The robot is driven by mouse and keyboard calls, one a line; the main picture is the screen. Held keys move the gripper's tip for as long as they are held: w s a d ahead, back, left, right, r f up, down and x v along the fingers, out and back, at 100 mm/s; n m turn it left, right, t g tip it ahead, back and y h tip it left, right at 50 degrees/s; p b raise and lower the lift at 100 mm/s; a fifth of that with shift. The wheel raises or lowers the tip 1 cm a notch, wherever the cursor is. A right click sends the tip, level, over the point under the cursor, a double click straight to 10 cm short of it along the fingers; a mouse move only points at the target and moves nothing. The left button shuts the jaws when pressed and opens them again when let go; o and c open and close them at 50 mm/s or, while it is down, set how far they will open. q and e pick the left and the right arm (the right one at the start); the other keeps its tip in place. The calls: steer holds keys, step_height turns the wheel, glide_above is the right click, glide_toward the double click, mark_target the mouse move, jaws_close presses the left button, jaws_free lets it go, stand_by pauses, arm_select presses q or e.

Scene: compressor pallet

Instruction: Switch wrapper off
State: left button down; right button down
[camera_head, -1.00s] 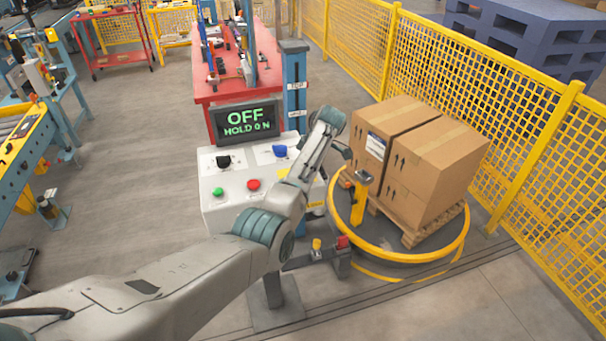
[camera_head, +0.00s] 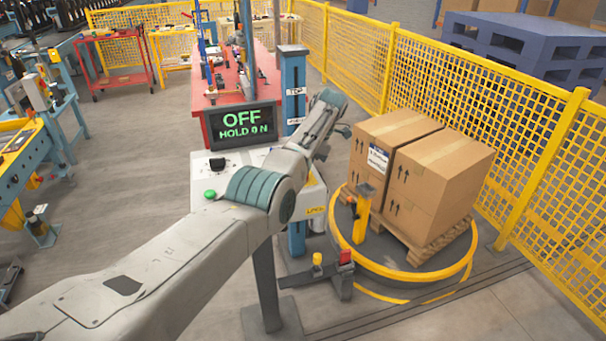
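The wrapper's control panel (camera_head: 205,180) is a pale box on a post. Its display (camera_head: 243,121) reads "OFF HOLD 0 N" in green. A black knob (camera_head: 217,163) and a green button (camera_head: 210,194) show on its left side. The rest of the panel's right side is behind my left arm. My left gripper (camera_head: 343,130) is beyond the panel, to its upper right in the picture, and appears apart from the panel. Its fingers are small and partly hidden by the wrist. My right gripper is not in view.
Cartons (camera_head: 440,170) stand on a wooden pallet on the round turntable (camera_head: 400,268) with a yellow rim. A yellow post (camera_head: 363,208) stands at its edge. A yellow mesh fence (camera_head: 490,110) runs along the right. A red workbench (camera_head: 262,75) stands behind the panel. Open floor lies left.

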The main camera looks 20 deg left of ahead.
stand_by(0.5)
arm_select(q)
steer(key=c, duration=1.4)
jaws_free()
steer(key=shift+c, duration=0.2)
steer(key=shift+r, duration=0.1)
